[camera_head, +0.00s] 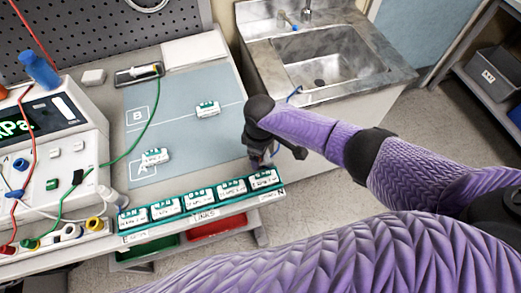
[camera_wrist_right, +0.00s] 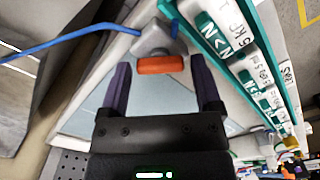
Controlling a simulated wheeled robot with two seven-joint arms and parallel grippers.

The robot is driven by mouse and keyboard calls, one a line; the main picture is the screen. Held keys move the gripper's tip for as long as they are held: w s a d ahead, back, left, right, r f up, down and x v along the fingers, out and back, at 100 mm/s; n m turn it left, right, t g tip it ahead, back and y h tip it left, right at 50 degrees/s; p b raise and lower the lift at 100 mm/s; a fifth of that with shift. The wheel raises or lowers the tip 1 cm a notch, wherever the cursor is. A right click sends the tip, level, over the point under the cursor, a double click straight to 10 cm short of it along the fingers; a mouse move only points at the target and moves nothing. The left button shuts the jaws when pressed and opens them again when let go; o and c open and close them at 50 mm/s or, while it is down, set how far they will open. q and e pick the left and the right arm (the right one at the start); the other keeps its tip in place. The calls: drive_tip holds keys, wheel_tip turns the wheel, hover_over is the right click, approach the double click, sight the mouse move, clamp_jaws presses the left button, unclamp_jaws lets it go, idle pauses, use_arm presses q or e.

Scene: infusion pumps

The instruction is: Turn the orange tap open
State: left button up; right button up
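The orange tap handle (camera_wrist_right: 160,64) sits on a small grey valve body (camera_wrist_right: 160,40) in the right wrist view. My right gripper (camera_wrist_right: 160,66) is open, with one purple finger on each side of the handle and visible gaps between. In the head view my right gripper (camera_head: 262,156) is over the right edge of the bench, by the end of the row of labelled blocks; it hides the tap there. My left gripper is not in view.
A blue hose (camera_wrist_right: 65,42) runs to the valve. Labelled white blocks (camera_head: 200,199) stand in a green rack along the bench's front edge. A sink (camera_head: 328,60) is at the back right. A device with cables (camera_head: 40,140) is at the left. The grey-blue mat (camera_head: 185,125) is mostly clear.

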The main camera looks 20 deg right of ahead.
drive_tip(key=shift+o, duration=0.8)
wheel_tip(320, 180, up, 10)
drive_tip(key=p, duration=0.3)
drive_tip(key=shift+p, duration=0.3)
